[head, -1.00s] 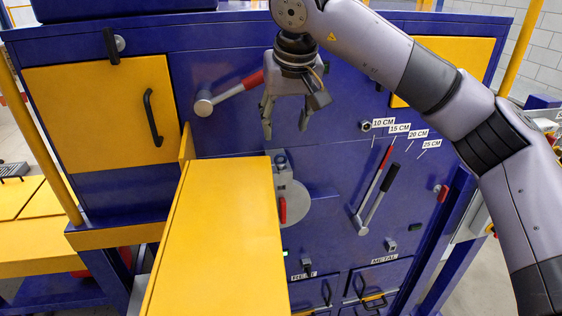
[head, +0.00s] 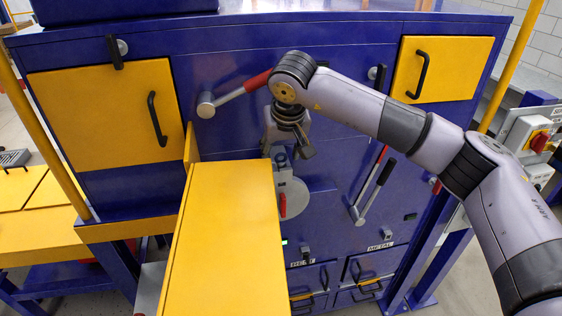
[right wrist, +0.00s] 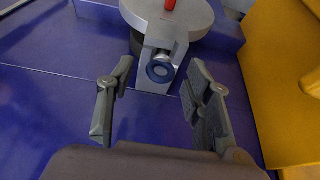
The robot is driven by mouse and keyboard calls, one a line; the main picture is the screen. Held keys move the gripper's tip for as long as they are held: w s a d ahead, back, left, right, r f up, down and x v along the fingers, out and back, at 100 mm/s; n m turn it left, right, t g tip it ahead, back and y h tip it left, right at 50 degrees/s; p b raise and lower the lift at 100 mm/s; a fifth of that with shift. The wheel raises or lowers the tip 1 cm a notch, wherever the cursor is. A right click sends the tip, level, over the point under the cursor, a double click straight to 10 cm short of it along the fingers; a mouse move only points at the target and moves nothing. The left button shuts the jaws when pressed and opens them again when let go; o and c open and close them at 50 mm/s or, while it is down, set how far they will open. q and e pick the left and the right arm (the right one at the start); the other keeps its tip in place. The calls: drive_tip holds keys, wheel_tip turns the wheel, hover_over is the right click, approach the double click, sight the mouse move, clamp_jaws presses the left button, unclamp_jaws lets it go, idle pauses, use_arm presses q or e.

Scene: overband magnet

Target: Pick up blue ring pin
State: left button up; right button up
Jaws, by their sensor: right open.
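The blue ring pin (right wrist: 160,69) shows in the right wrist view as a blue ring around a silver round end, at a grey bracket below a grey disc (right wrist: 168,18). In the head view the pin is too small and too close to my gripper to tell apart. My right gripper (right wrist: 158,84) is open and empty, one finger on each side of the pin's line, the pin showing between the fingertips. No contact shows. In the head view my right gripper (head: 283,148) hangs just above the grey disc (head: 292,198). My left gripper is out of view.
A yellow chute cover (head: 225,235) stands close on the left of the disc. A red-switch control box (head: 530,138) is at far right.

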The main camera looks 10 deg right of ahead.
clamp_jaws()
idle(0.5)
drive_tip(key=shift+r, duration=0.1)
